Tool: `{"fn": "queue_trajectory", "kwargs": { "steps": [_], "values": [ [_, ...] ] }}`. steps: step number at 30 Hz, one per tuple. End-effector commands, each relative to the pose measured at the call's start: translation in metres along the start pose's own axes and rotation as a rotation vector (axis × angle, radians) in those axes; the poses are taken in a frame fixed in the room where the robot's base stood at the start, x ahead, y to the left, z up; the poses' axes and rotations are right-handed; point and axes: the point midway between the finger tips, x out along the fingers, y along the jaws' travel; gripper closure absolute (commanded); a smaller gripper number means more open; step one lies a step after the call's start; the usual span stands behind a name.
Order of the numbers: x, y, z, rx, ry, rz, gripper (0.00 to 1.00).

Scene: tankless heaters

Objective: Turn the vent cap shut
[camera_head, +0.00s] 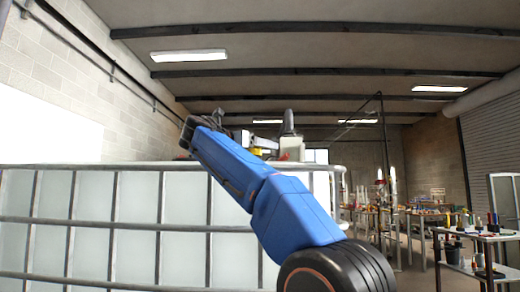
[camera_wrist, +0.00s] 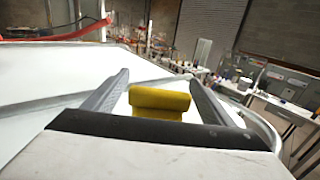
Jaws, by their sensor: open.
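A yellow block-like piece (camera_wrist: 160,101), which seems to be the vent cap's handle, stands on the white tank top. In the wrist view it sits between the two grey fingers of my gripper (camera_wrist: 159,78). The fingers are open, one on each side of it, with a small gap visible at each side. The base of the yellow piece is hidden behind the dark front edge of my gripper. In the head view a small yellow patch (camera_head: 257,152) shows behind my blue arm, just above the tank's top edge. My arm hides much of that area.
A white tank in a metal bar cage (camera_head: 90,230) fills the lower left of the head view. A red curved piece (camera_wrist: 65,31) lies at the far left in the wrist view. Cluttered workbenches (camera_head: 480,237) stand at the right, beyond the tank.

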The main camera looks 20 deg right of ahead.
Motion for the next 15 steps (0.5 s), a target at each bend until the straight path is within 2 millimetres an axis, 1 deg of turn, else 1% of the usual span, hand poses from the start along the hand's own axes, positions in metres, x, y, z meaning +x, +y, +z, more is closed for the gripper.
{"fn": "queue_trajectory", "kwargs": {
  "steps": [5,15],
  "values": [
    [-0.029,0.001,0.0,0.0,0.001,0.005,0.23],
    [-0.096,0.001,0.0,0.001,0.0,0.005,0.23]
  ]
}}
